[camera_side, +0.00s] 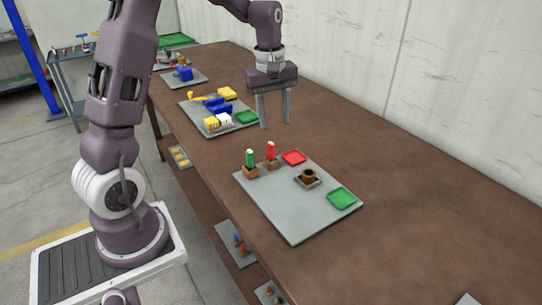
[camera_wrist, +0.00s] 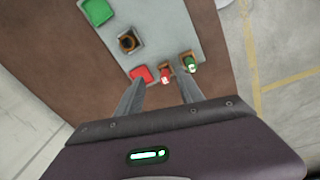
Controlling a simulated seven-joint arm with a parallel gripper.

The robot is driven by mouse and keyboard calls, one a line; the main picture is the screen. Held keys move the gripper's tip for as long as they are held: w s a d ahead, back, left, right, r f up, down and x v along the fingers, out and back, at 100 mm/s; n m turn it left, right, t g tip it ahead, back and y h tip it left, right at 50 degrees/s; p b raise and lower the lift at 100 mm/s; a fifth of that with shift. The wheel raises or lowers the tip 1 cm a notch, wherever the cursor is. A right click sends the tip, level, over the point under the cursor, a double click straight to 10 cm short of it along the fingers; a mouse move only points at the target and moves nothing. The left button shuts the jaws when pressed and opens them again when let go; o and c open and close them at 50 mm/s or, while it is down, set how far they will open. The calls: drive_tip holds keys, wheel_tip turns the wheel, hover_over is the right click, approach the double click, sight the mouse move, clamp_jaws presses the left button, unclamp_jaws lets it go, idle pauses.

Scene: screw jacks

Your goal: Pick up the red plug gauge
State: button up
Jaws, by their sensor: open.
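The red plug gauge (camera_side: 271,150) stands upright in a small brown block on a grey board. A green plug gauge (camera_side: 249,158) stands in a like block to its left. My gripper (camera_side: 274,109) is open and empty, pointing down, above the bench and behind the board in the side view. In the wrist view the red plug gauge (camera_wrist: 165,77) shows beyond the fingertips, between their lines, with the green plug gauge (camera_wrist: 191,66) to its right. My gripper (camera_wrist: 163,91) touches neither gauge.
The grey board (camera_side: 287,215) also bears a red tray (camera_side: 294,157), a brown ring-shaped part (camera_side: 308,176) on a small base and a green tray (camera_side: 341,198). Another board (camera_side: 189,117) with yellow, blue and white blocks lies farther back.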

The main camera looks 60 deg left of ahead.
sight(271, 143)
drive_tip(key=a+f+n, duration=0.1)
drive_tip(key=f, duration=0.1)
drive_tip(key=w+a+f+n, duration=0.1)
drive_tip(key=a+f, duration=0.1)
drive_tip(key=f, duration=0.1)
drive_tip(key=w+a+f+n+g, duration=0.1)
drive_tip(key=a+f, duration=0.1)
drive_tip(key=shift+f, duration=0.2)
wheel_tip(271, 143, down, 7)
drive_tip(key=shift+w+r, duration=0.1)
drive_tip(key=shift+r, duration=0.1)
drive_tip(key=shift+d, duration=0.1)
clamp_jaws()
